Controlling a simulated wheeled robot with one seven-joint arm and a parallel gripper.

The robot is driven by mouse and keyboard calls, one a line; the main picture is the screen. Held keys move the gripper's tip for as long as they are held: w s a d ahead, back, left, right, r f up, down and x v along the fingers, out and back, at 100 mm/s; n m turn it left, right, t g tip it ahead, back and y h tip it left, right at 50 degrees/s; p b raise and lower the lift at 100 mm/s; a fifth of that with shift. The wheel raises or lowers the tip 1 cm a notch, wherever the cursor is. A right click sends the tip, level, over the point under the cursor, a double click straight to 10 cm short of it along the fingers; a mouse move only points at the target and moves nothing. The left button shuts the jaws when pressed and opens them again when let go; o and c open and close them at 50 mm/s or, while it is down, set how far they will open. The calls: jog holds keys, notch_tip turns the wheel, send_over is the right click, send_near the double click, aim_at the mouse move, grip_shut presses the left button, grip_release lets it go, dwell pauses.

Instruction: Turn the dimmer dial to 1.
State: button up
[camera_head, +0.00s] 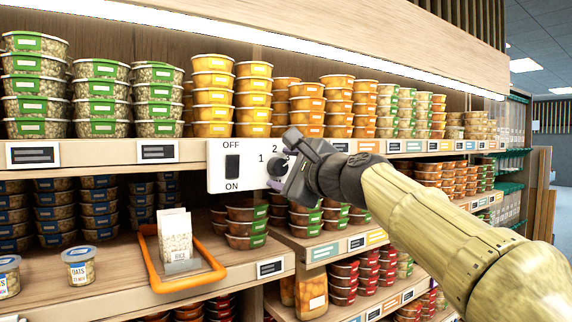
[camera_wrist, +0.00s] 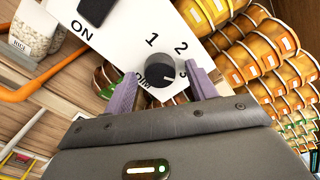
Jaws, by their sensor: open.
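The dimmer dial (camera_wrist: 160,70) is a dark round knob on a white panel (camera_wrist: 130,22), with "1" and "2" printed above it and other marks partly hidden. A light mark shows on the knob's lower right side, and its exact setting is hard to read. My gripper (camera_wrist: 161,74) is open, with one purple finger on each side of the knob. I cannot tell whether either finger touches it. In the head view, the white panel (camera_head: 216,182) is fixed to the shelf edge, and my gripper (camera_head: 281,172) covers its right end and much of the dial (camera_head: 276,167).
A black ON/OFF rocker switch (camera_head: 232,167) sits left of the dial on the same panel. Stacked food tubs (camera_head: 253,100) fill the shelf above. Below are an orange-framed tray (camera_head: 184,284) with a rice pack (camera_head: 176,240) and an oats jar (camera_head: 80,268).

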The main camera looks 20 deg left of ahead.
jog(key=c, duration=1)
